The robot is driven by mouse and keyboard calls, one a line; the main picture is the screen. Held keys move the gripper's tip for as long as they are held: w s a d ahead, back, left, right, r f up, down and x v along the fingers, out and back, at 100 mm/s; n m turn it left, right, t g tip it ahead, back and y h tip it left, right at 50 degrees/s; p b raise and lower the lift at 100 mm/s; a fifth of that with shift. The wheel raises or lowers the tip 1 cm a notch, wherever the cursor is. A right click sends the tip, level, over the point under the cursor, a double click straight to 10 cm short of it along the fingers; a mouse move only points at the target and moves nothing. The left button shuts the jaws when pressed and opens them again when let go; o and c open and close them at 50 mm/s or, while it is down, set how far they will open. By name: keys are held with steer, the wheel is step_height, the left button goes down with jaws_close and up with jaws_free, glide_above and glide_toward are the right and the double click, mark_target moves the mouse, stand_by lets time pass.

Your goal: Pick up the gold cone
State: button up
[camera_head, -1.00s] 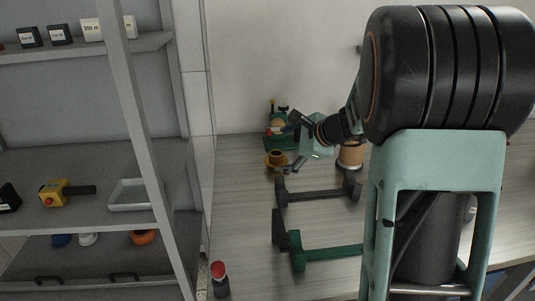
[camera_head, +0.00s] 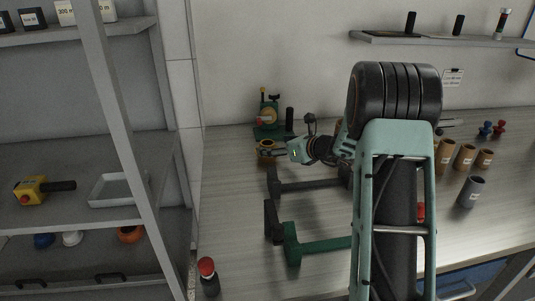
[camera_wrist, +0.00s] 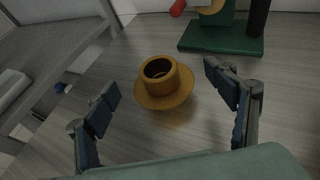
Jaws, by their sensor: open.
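The gold cone (camera_wrist: 164,86) stands on the light wood-grain bench as a short hollow cylinder on a wide round flange. In the wrist view it lies ahead of and between the two open fingers of my gripper (camera_wrist: 165,95), with nothing held. In the head view the gold cone (camera_head: 266,150) sits near the back left of the bench, partly hidden by my gripper (camera_head: 274,147), which reaches in low from the right. I cannot tell in the head view whether a finger touches it.
A green-based device (camera_head: 268,131) stands just behind the cone. Dark (camera_head: 305,185) and green (camera_head: 318,246) bar-like stands lie in front. Several brown cups (camera_head: 465,156) and a grey cup (camera_head: 471,191) stand at the right. A grey shelf rack (camera_head: 120,130) borders the left. A red-capped bottle (camera_head: 208,276) is front left.

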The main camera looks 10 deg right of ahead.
mark_target(272, 147)
steer(key=x, duration=0.4)
steer(key=shift+w+a+f, duration=0.1)
steer(key=shift+a+f, duration=0.05)
steer(key=shift+f, duration=0.1)
steer(key=shift+c, duration=0.3)
steer(key=c, duration=1)
steer(key=shift+f, duration=0.15)
steer(key=c, duration=1)
